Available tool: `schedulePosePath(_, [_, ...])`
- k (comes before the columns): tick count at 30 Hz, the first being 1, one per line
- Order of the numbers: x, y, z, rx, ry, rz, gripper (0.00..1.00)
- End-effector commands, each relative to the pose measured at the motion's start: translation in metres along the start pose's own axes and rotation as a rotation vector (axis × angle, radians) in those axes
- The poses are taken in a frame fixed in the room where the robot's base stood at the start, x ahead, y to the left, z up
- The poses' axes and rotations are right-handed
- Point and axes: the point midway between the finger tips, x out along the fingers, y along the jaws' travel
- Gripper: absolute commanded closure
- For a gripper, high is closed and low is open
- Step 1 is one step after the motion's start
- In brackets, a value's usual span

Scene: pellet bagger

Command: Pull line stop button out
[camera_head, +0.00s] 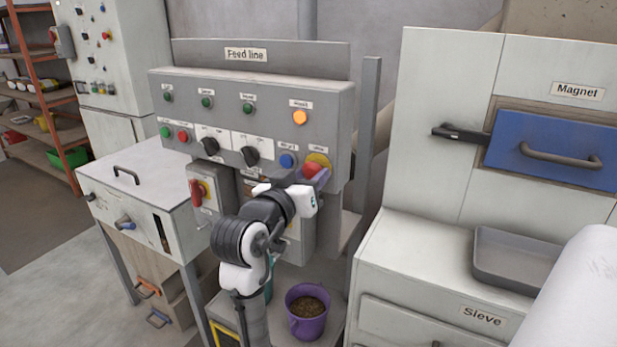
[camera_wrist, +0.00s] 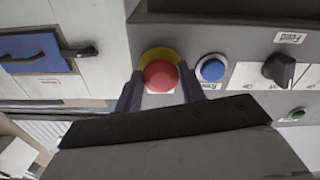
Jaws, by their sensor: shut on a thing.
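The line stop button (camera_head: 312,170) is a red mushroom knob on a yellow round plate at the lower right of the Feed line panel (camera_head: 330,103). It also shows in the wrist view (camera_wrist: 160,76), with the yellow plate behind it. My gripper (camera_wrist: 159,88) has one finger on each side of the red knob and is shut on it. In the head view my gripper (camera_head: 316,180) reaches the knob from below, and its fingers partly cover the knob. How far out the knob stands cannot be told.
A blue button (camera_head: 287,160) sits just left of the knob, with black rotary switches (camera_head: 250,156) farther left. An orange lamp (camera_head: 300,117) is above. A grey post (camera_head: 367,120) stands right of the panel. A purple bucket (camera_head: 307,312) of pellets is below.

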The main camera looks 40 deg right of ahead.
Motion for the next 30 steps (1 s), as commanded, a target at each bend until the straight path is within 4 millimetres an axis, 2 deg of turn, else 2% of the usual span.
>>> schedulePosePath(6, [-0.012,-0.001,0.0,0.0,0.0,-0.001,1.0])
schedulePosePath(13, [-0.013,0.0,0.001,0.0,-0.002,0.001,1.0])
schedulePosePath(14, [-0.013,0.0,0.001,0.0,-0.002,0.001,0.58])
schedulePosePath(18, [-0.013,0.0,0.001,0.0,-0.001,0.0,0.4])
schedulePosePath(26, [-0.012,0.0,0.0,0.0,0.0,0.0,0.38])
schedulePosePath(30, [-0.02,-0.001,0.001,0.001,0.002,-0.002,0.38])
